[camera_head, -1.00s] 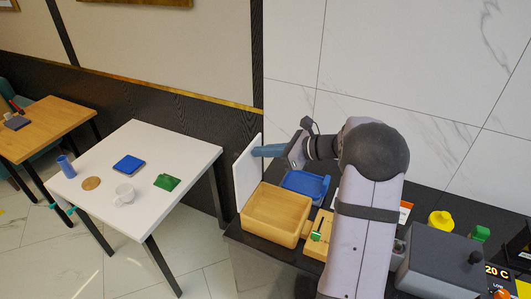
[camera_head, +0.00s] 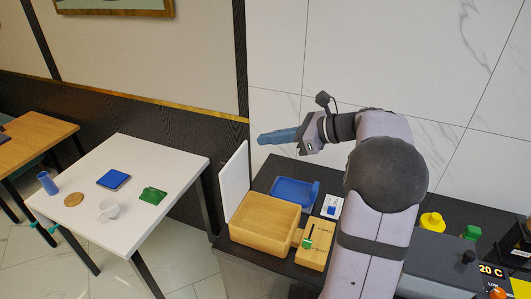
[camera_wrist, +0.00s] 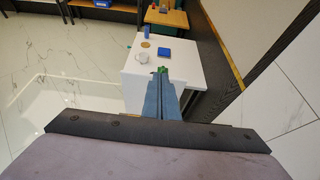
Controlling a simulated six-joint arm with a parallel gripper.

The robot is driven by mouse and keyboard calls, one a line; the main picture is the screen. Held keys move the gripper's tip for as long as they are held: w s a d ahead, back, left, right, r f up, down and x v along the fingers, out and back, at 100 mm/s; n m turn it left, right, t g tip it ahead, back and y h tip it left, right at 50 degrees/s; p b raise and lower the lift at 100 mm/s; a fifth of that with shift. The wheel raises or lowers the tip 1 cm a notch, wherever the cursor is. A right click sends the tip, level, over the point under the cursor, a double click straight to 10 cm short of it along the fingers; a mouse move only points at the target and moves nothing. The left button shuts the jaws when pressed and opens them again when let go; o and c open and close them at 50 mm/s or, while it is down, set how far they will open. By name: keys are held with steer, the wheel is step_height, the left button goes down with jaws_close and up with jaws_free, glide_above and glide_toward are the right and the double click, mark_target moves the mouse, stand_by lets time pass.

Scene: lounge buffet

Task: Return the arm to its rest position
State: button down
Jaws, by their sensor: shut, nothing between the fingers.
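My gripper (camera_head: 278,136) has blue fingers, shut and empty, in the air above the black counter (camera_head: 232,262) in the head view. The fingers point left, above and behind the wooden box (camera_head: 264,234) and the blue tray (camera_head: 296,190). In the wrist view my gripper (camera_wrist: 163,88) points toward the white table (camera_wrist: 190,73), its fingertips overlapping a green object on it. My arm stands bent over the counter, and it hides part of the counter's middle.
An upright white panel (camera_head: 234,180) stands at the box's left. A wooden block with a green piece (camera_head: 308,243), a grey box (camera_head: 440,262), and a yellow object (camera_head: 432,222) are on the counter. The white table (camera_head: 150,165) holds a mug (camera_head: 109,209) and several small items.

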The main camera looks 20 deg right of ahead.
steer(key=shift+s+r, duration=0.15)
steer(key=shift+r, duration=0.45)
